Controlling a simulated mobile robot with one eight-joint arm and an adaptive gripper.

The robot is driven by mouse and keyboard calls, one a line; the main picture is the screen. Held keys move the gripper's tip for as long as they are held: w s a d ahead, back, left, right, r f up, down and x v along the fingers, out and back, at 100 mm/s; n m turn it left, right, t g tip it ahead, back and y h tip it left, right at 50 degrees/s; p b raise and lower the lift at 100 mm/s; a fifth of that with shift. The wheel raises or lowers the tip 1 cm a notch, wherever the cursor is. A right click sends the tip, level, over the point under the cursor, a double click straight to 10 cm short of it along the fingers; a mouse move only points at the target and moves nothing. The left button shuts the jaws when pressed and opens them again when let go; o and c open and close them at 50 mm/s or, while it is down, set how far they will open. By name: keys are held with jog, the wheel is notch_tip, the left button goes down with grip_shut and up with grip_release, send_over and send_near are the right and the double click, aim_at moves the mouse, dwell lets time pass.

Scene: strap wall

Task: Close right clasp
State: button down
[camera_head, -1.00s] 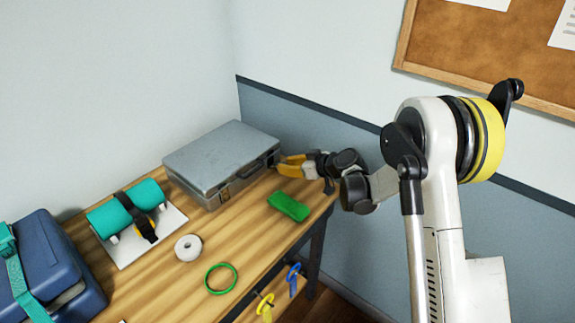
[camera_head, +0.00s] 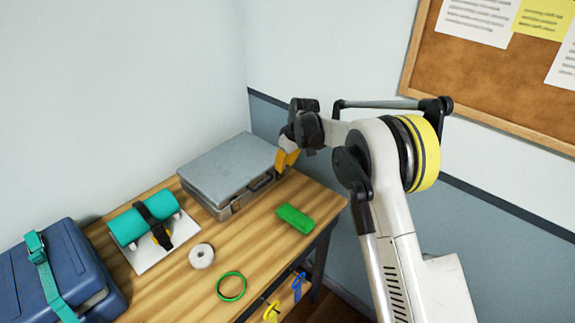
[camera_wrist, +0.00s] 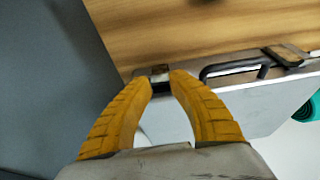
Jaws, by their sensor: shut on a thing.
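The grey metal case (camera_head: 222,168) lies shut on the wooden table. In the wrist view its lid (camera_wrist: 255,108) shows with the black handle (camera_wrist: 235,68) on its front side. The left clasp (camera_wrist: 286,55) sits beyond the handle; the right clasp (camera_wrist: 160,71) is between my yellow fingertips. My gripper (camera_wrist: 161,76) is shut on the right clasp, pointing down at the case's front right corner. It also shows in the head view (camera_head: 282,166). The fingers partly hide the clasp, so its exact angle cannot be told.
A green block (camera_head: 295,218) lies right of the case. A teal roll with a black strap (camera_head: 140,223), a white ring (camera_head: 201,256), a green ring (camera_head: 231,286) and a blue case (camera_head: 62,272) stand to the left and front. The wall is close behind.

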jog(key=shift+w+a+h, duration=0.15)
jog(key=shift+a+h, duration=0.05)
jog(key=shift+h, duration=0.1)
jog(key=shift+g, duration=0.3)
jog(key=c, duration=1.2)
grip_release()
jog(key=v, duration=1.2)
